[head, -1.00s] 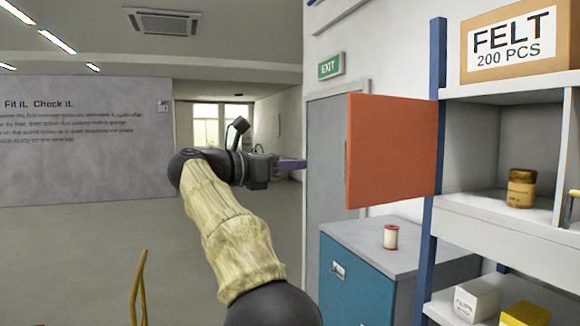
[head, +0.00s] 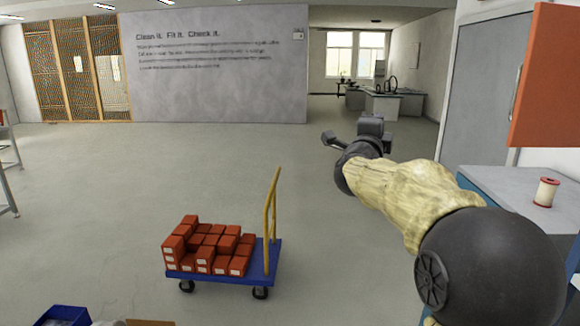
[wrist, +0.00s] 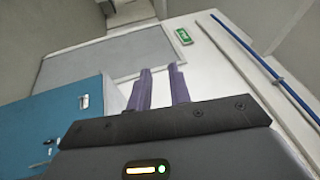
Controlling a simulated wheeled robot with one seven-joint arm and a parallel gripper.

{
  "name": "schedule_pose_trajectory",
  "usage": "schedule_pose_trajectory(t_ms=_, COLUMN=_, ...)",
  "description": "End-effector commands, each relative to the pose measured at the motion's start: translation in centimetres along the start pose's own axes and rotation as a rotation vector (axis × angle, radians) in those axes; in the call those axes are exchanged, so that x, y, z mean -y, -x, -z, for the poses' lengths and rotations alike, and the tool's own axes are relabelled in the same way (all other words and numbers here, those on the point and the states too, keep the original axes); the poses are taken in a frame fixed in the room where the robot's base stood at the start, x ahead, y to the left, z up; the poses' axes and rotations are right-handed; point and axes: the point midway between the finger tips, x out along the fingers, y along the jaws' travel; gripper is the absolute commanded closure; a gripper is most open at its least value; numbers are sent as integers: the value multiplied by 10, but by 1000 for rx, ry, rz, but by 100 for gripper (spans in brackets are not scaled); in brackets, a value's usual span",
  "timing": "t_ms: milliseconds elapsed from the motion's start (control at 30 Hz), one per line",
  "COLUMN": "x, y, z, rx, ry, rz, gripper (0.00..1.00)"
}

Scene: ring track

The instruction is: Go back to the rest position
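My gripper (wrist: 160,88) shows in the wrist view with two purple fingers set a little apart and nothing between them. In the head view my arm reaches out from the lower right, and the gripper end (head: 330,138) is small and partly hidden behind the wrist. It is held in free air, away from the shelf and cabinet. No held object shows.
A blue trolley (head: 262,262) with red boxes (head: 205,240) stands on the floor ahead. A blue cabinet (wrist: 72,125) with a grey top bears a red-and-white spool (head: 546,192). An orange door panel (head: 545,80) juts in at right. The middle floor is clear.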

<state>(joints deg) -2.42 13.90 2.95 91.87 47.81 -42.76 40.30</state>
Motion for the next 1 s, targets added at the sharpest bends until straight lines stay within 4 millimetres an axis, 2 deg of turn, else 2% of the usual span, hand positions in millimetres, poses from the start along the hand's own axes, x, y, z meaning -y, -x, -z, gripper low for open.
schedule_pose_trajectory(t_ms=33, x=-26, y=12, z=-8, rx=80, ry=113, rz=-61, gripper=80)
schedule_pose_trajectory(t_ms=100, x=-63, y=31, z=-20, rx=200, ry=271, rz=-144, gripper=80)
schedule_pose_trajectory(t_ms=233, x=-129, y=76, z=-30, rx=413, ry=528, rz=-284, gripper=80)
schedule_pose_trajectory(t_ms=367, x=-189, y=129, z=-28, rx=621, ry=750, rz=-411, gripper=80)
schedule_pose_trajectory(t_ms=500, x=-245, y=194, z=-13, rx=845, ry=957, rz=-537, gripper=80)
schedule_pose_trajectory(t_ms=567, x=-266, y=223, z=-4, rx=942, ry=1035, rz=-588, gripper=80)
schedule_pose_trajectory(t_ms=700, x=-306, y=294, z=26, rx=1175, ry=1202, rz=-700, gripper=80)
schedule_pose_trajectory(t_ms=800, x=-326, y=344, z=51, rx=1345, ry=1302, rz=-773, gripper=80)
schedule_pose_trajectory(t_ms=900, x=-338, y=383, z=73, rx=1483, ry=1372, rz=-827, gripper=80)
schedule_pose_trajectory(t_ms=1000, x=-344, y=405, z=86, rx=1565, ry=1409, rz=-856, gripper=80)
